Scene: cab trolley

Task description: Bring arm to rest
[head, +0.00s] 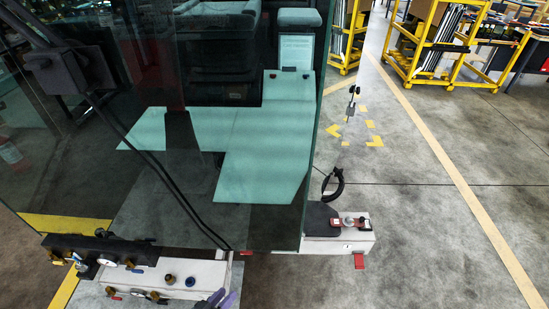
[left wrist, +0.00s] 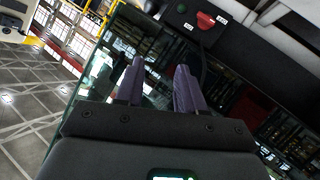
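My left gripper (head: 218,298) shows at the bottom edge of the head view, with only its purple fingertips in the picture. They are beside the right end of the light grey box with gauges. In the left wrist view the two purple fingers of the left gripper (left wrist: 158,80) stand apart with nothing between them. Beyond them are a red switch (left wrist: 205,20) and a green button (left wrist: 181,9) on a dark panel. My right gripper is in neither view.
A glass-fronted cab (head: 255,150) fills the middle left. The gauge box (head: 180,275) is at its lower left, a white box (head: 340,238) with red parts at its lower right. Yellow trolleys (head: 425,45) stand at the back right. The floor (head: 420,235) at right is clear.

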